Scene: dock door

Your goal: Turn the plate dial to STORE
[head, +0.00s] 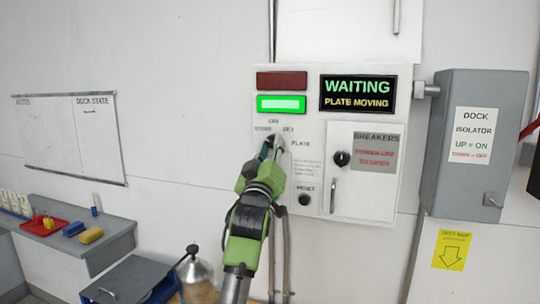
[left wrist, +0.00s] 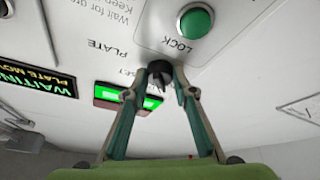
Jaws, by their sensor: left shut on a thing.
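The plate dial, a small black knob (left wrist: 159,70), is on the light control panel (head: 315,215). My left gripper (head: 273,145) is shut on it, with one fingertip on each side; the gripper also shows in the left wrist view (left wrist: 160,78). In the head view the gripper hides most of the dial. Small position words stand above the dial, too blurred to read surely, and PLATE is to its right. I cannot tell which position the dial points to. The display (head: 357,93) reads WAITING, PLATE MOVING. My right gripper is not in view.
A green lamp (head: 281,104) is lit below a dark red one (head: 282,81). A black RESET button (head: 304,200) and the breaker door (head: 364,190) are near the gripper. A green LOCK button (left wrist: 195,21) shows in the wrist view. A grey isolator box (head: 473,140) juts out at right.

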